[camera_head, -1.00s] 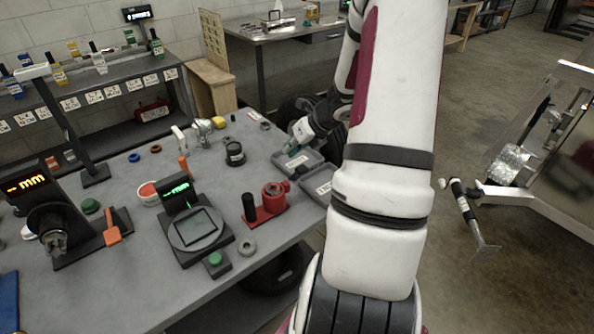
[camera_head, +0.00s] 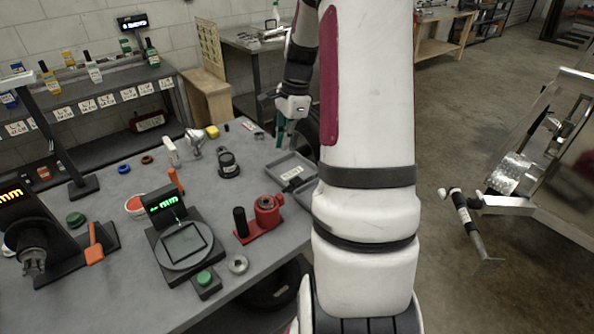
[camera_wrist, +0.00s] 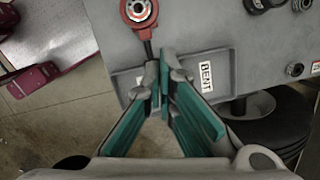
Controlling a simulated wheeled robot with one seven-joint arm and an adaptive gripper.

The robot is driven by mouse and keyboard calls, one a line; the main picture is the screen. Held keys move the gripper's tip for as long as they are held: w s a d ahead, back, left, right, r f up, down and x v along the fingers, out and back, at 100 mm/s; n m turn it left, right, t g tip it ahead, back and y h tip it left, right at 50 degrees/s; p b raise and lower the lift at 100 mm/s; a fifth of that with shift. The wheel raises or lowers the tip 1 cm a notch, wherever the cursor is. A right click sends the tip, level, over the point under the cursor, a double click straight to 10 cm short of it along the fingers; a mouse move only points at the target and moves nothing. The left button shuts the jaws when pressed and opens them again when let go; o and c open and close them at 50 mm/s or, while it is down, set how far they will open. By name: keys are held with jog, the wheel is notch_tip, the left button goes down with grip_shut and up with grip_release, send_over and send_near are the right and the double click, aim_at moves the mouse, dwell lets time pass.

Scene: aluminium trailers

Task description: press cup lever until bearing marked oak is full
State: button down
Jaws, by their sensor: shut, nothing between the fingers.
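A red cup device (camera_head: 267,212) with an upright black cylinder on its base stands near the right edge of the bench. In the wrist view a red cup (camera_wrist: 139,10) with a round metal part inside shows at the top, and a dark rod runs from it toward my fingers. I cannot tell for certain which part is the lever. My gripper (camera_head: 281,146) points down over the grey trays, behind the red device. In the wrist view its teal fingers (camera_wrist: 160,78) are shut and empty. A loose grey ring (camera_head: 238,264) lies in front; no "oak" mark is readable.
A grey tray labelled BENT (camera_wrist: 224,66) lies below my gripper at the bench edge. A scale with a green display (camera_head: 184,243) stands left of the red device. A black round part (camera_head: 229,165) and a silver clamp-like tool (camera_head: 194,142) stand behind it.

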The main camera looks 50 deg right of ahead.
aim_at(296, 179)
jog(key=shift+s+d+r+n+g+h, duration=0.25)
jog(key=shift+d+r+n+g+h, duration=0.15)
jog(key=shift+d+r+n, duration=0.3)
jog(key=shift+s+d+r+n+g+h, duration=0.25)
jog(key=shift+d+r+n+g+h, duration=0.2)
jog(key=shift+d, duration=0.3)
jog(key=shift+f, duration=0.15)
notch_tip(296, 179, down, 14)
jog(key=shift+p, duration=1.1)
jog(key=shift+s, duration=0.1)
